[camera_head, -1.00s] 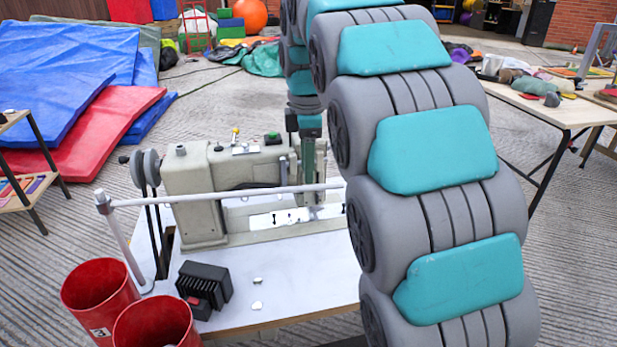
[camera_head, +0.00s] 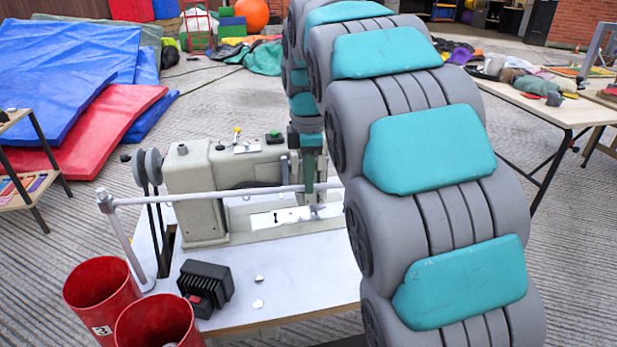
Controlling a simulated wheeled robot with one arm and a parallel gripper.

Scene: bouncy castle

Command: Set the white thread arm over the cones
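The white thread arm (camera_head: 215,194) is a long thin bar. It runs nearly level from an upright post (camera_head: 122,235) at the table's left, across the front of the beige sewing machine (camera_head: 205,190). Its right end passes behind my arm. My gripper (camera_head: 311,197) hangs down at the machine's right end, close to the right part of the bar. It is small and partly lost against the machine. I cannot tell whether it touches the bar or whether its fingers are apart. I cannot make out any thread cones; my large arm hides the table's right side.
The machine stands on a white table (camera_head: 255,270). A black box (camera_head: 206,283) and two small pale discs lie at its front. Two red bins (camera_head: 100,290) stand at the lower left. Mats (camera_head: 60,75) lie far left; a cluttered table (camera_head: 560,110) stands right.

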